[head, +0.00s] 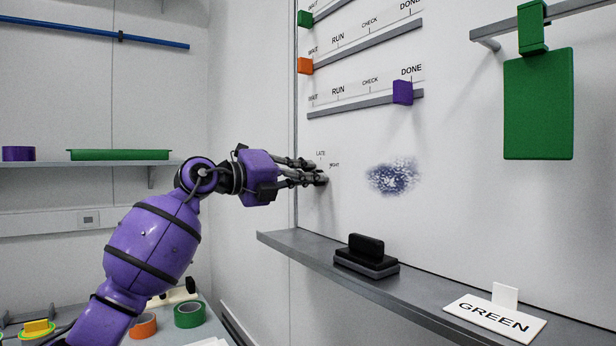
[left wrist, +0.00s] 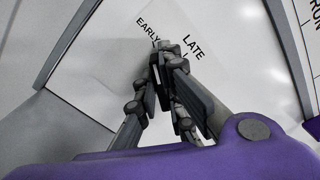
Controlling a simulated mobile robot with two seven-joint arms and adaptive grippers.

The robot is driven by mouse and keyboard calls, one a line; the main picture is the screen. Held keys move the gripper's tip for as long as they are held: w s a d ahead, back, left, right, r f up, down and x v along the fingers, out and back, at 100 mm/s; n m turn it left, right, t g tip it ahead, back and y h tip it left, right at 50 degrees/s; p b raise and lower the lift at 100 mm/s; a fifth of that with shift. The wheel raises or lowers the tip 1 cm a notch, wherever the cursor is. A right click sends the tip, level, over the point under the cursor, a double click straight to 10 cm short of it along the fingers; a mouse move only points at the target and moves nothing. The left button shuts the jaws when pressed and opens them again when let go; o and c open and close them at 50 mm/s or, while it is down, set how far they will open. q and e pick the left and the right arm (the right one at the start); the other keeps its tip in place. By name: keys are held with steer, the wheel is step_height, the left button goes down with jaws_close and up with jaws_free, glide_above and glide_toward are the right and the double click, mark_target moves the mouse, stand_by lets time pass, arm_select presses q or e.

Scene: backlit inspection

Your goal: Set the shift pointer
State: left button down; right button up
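The shift dial's labels show on the white wall panel, with LATE (head: 321,154) and NIGHT (head: 334,165) beside my left gripper (head: 322,172). In the left wrist view, EARLY (left wrist: 148,27) and LATE (left wrist: 193,47) lie just past the fingertips. The left gripper reaches the panel at the dial, with its fingertips close together in the left wrist view (left wrist: 162,60). The pointer itself is hidden behind or between the dark fingers, so I cannot tell where it points or whether it is gripped. My right gripper is in neither view.
Slider rails with a green, an orange (head: 305,66) and a purple block (head: 402,92) run above the dial. A blue-grey smudge (head: 393,177) is to its right. Below, a grey ledge (head: 430,310) carries a black eraser-like block (head: 366,258) and a GREEN sign (head: 495,318). A green plate (head: 538,105) hangs at right.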

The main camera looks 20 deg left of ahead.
arm_select(q)
steer(key=shift+r, duration=0.1)
stand_by(0.3)
steer(key=shift+m+p, duration=0.3)
steer(key=shift+m, duration=0.1)
steer(key=shift+r+m+p, duration=0.2)
steer(key=shift+m+p, duration=0.45)
steer(key=shift+m, duration=0.35)
steer(key=m+p, duration=0.1)
steer(key=m, duration=0.3)
steer(key=shift+s+m, duration=0.1)
steer(key=shift+m, duration=0.2)
steer(key=m, duration=0.4)
steer(key=shift+d+f+p, duration=0.1)
steer(key=shift+p, duration=0.25)
steer(key=shift+m, duration=0.3)
steer(key=c, duration=1.9)
jaws_free()
steer(key=shift+o, duration=0.2)
